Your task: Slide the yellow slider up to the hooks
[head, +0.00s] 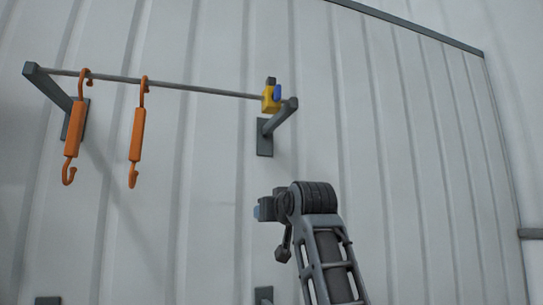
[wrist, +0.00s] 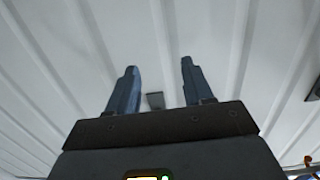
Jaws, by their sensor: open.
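The yellow slider (head: 269,100), with a blue part on its side, sits on the grey rail (head: 190,87) near the rail's right end. Two orange hooks hang from the rail to its left, one at the far left (head: 74,130) and one nearer the middle (head: 137,135), well apart from the slider. My gripper (head: 258,210) is below the slider and apart from it, with the fingers partly hidden in the head view. In the wrist view my gripper (wrist: 157,85) is open and empty, facing the wall. The slider does not show clearly there.
Dark brackets hold the rail to the ribbed white wall (head: 400,130), one at the left (head: 50,85) and one at the right (head: 266,137). Another bracket piece (head: 263,295) shows at the bottom. The wall between the hooks and my gripper is clear.

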